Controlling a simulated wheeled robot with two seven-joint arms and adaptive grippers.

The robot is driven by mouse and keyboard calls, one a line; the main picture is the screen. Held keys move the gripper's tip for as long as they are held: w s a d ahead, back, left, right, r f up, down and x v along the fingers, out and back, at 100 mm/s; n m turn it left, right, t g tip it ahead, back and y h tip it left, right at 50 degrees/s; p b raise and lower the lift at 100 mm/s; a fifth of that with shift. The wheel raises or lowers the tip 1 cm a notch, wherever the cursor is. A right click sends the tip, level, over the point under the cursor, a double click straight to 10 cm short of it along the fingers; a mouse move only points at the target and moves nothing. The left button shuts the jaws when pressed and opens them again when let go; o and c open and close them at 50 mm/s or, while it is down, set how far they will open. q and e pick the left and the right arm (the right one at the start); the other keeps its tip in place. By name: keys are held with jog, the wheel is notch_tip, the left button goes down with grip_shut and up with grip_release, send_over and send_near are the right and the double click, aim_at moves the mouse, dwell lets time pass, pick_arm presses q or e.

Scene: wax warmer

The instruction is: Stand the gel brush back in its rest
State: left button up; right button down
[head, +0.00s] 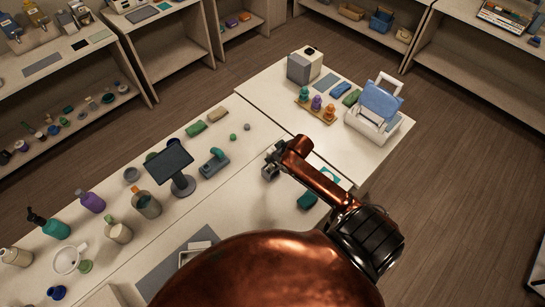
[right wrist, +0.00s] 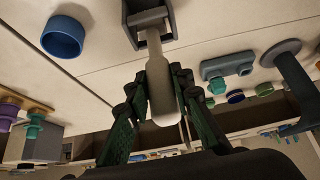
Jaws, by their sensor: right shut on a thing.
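My right gripper (head: 274,158) is over the white table in the head view. In the right wrist view its two dark green fingers (right wrist: 158,95) are shut around the pale grey handle of the gel brush (right wrist: 157,60). The brush's far end reaches into the outline of a dark grey squarish holder, which looks like the rest (right wrist: 136,32). I cannot tell whether that end is seated in the rest or only in front of it. In the head view the brush is mostly hidden by the gripper. My left gripper is not in view.
A screen on a stand (head: 170,163) and a grey base with a teal handle (head: 213,162) stand left of the gripper. A blue ring-shaped cup (right wrist: 62,37) is near the rest. A white warmer with blue lid (head: 380,103) stands at the right.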

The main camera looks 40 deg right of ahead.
jog(key=shift+f, duration=0.8)
jog(key=c, duration=1.6)
grip_release()
jog(key=shift+s+r, duration=0.15)
jog(key=shift+v, duration=3.8)
